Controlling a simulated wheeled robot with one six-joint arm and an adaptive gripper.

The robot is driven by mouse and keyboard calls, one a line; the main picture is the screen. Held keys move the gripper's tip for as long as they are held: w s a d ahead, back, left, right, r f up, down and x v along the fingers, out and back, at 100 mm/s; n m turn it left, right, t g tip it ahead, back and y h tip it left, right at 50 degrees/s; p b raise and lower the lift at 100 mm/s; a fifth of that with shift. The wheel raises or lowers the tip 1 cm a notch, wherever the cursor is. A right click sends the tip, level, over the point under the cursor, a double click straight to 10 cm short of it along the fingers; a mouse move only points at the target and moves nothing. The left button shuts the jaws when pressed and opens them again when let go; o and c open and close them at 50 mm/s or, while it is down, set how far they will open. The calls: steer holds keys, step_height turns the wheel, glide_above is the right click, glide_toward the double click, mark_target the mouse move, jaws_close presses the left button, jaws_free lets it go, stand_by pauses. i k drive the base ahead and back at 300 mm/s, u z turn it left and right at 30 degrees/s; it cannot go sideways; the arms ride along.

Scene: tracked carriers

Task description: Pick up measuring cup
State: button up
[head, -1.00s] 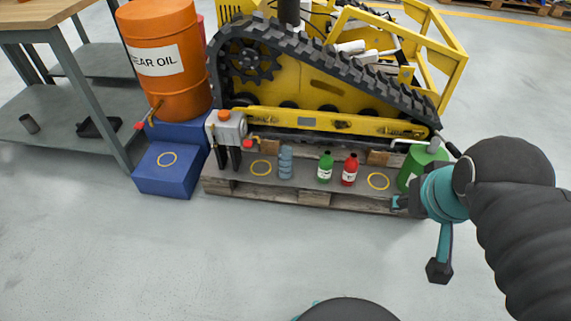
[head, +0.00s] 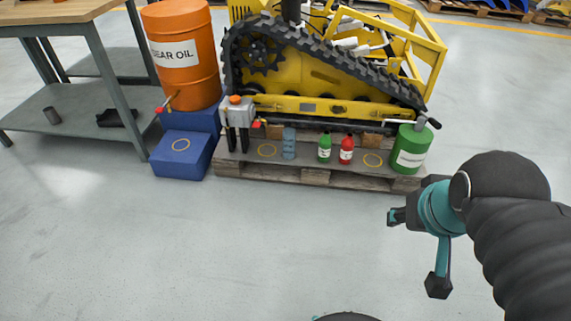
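No object is clearly marked as a measuring cup. A translucent blue-grey ribbed container (head: 289,144) stands upright on the pallet, left of a green bottle (head: 324,148) and a red bottle (head: 346,150). I cannot tell which of the two is the measuring cup. My gripper (head: 396,217) is over open floor at right, in front of the pallet and apart from everything on it. Its fingers are too small and side-on to show their opening. No held object shows.
A green can (head: 410,150) with a handle stands at the pallet's (head: 300,174) right end. A grey pump unit (head: 238,113) stands at its left end. Blue steps (head: 183,155) and an orange gear oil drum (head: 183,55) are further left. The floor in front is clear.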

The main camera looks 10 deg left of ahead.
mark_target(288, 134)
steer(key=z, duration=0.1)
steer(key=k, duration=0.45)
steer(key=u, duration=1.4)
steer(key=i, duration=0.9)
steer(key=u, duration=0.75)
steer(key=i, duration=1.15)
steer(key=z, duration=0.75)
steer(key=i, duration=0.8)
steer(key=z, duration=1.1)
steer(key=i, duration=0.25)
steer(key=z, duration=0.35)
